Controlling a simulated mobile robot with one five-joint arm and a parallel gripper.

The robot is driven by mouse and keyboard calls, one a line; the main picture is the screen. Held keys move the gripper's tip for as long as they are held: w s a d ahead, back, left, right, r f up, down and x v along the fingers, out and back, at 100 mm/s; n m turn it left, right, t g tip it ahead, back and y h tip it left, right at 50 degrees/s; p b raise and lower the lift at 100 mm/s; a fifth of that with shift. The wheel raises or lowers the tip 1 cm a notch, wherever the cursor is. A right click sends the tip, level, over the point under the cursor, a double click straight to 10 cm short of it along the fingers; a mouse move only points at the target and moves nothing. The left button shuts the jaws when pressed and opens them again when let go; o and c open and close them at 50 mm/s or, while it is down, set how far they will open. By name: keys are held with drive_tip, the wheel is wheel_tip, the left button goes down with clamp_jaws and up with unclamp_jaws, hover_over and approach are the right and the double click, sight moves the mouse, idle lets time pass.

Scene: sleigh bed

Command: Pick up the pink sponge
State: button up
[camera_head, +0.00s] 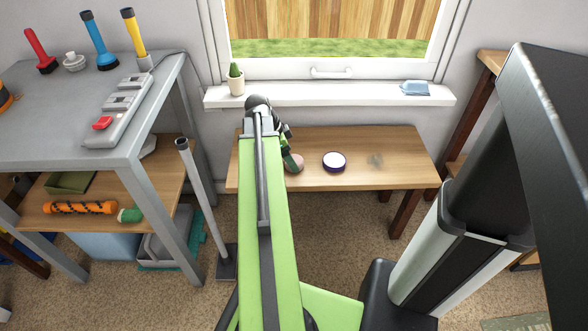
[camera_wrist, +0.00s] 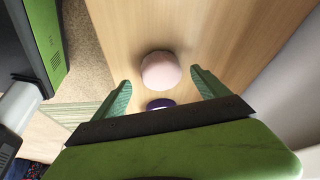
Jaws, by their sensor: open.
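The pink sponge (camera_wrist: 161,71) is round and pale pink. In the wrist view it lies on the wooden bench, between and just beyond the tips of my gripper (camera_wrist: 160,82). My gripper's two green fingers are apart with nothing between them. In the head view my gripper (camera_head: 290,150) is over the left part of the bench (camera_head: 400,148). The sponge (camera_head: 294,163) shows there beside a fingertip, partly hidden by my gripper. I cannot tell the exact height of the fingers above the bench.
A purple-rimmed white round thing (camera_head: 334,162) lies right of the sponge, with a small greyish clear item (camera_head: 375,160) farther right. The windowsill (camera_head: 320,95) behind holds a potted cactus (camera_head: 235,80) and a blue item (camera_head: 414,88). A grey workbench (camera_head: 60,120) stands left.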

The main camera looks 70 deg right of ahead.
drive_tip(key=b+x, duration=0.2)
drive_tip(key=x, duration=0.1)
drive_tip(key=shift+w+f, duration=0.15)
drive_tip(key=shift+f, duration=0.1)
drive_tip(key=shift+r, duration=0.2)
drive_tip(key=shift+c, duration=0.4)
drive_tip(key=c, duration=1.3)
drive_tip(key=shift+c, duration=0.2)
drive_tip(key=shift+r, duration=0.1)
